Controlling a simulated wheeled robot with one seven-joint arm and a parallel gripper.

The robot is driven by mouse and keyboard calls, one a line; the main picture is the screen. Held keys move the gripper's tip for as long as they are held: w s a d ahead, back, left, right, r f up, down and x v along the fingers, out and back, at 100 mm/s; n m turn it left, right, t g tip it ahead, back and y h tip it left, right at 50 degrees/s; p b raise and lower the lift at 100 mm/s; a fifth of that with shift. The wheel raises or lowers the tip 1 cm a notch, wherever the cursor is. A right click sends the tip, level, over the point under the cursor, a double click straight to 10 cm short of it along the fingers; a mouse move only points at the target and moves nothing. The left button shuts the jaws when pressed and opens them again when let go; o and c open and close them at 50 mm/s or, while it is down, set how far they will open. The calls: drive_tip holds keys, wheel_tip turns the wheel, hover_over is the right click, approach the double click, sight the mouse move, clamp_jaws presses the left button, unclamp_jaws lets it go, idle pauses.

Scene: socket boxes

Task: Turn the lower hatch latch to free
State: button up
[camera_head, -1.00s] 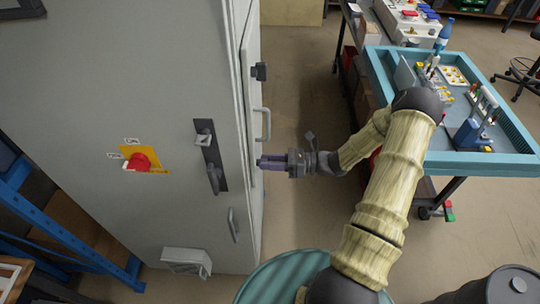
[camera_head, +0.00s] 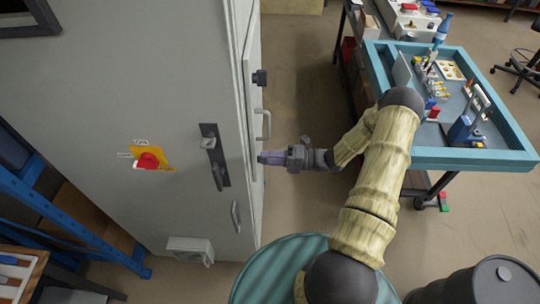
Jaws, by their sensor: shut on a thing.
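The grey cabinet (camera_head: 110,80) has a narrow side face with a hatch (camera_head: 252,60) on it, seen almost edge-on. A dark upper latch (camera_head: 260,77) juts from the hatch's edge. A light bar handle (camera_head: 264,124) sits below that. My gripper (camera_head: 262,157) reaches in from the right, below the handle, with its purple fingertips against the hatch edge. It is shut on the lower hatch latch, which the fingers hide. The latch's angle cannot be seen.
The cabinet front carries a red switch on a yellow plate (camera_head: 148,161), a dark handle plate (camera_head: 214,155) and a vent box (camera_head: 190,248). A teal-rimmed workbench (camera_head: 475,157) with tools stands right of my arm. A dark drum (camera_head: 480,280) stands at lower right.

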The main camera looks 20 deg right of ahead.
drive_tip(key=shift+w+m, duration=0.1)
drive_tip(key=shift+m, duration=1.1)
drive_tip(key=o, duration=1)
drive_tip(key=shift+f, duration=0.1)
drive_tip(key=b+v, duration=0.5)
drive_tip(key=v, duration=1.2)
drive_tip(key=shift+d, duration=0.2)
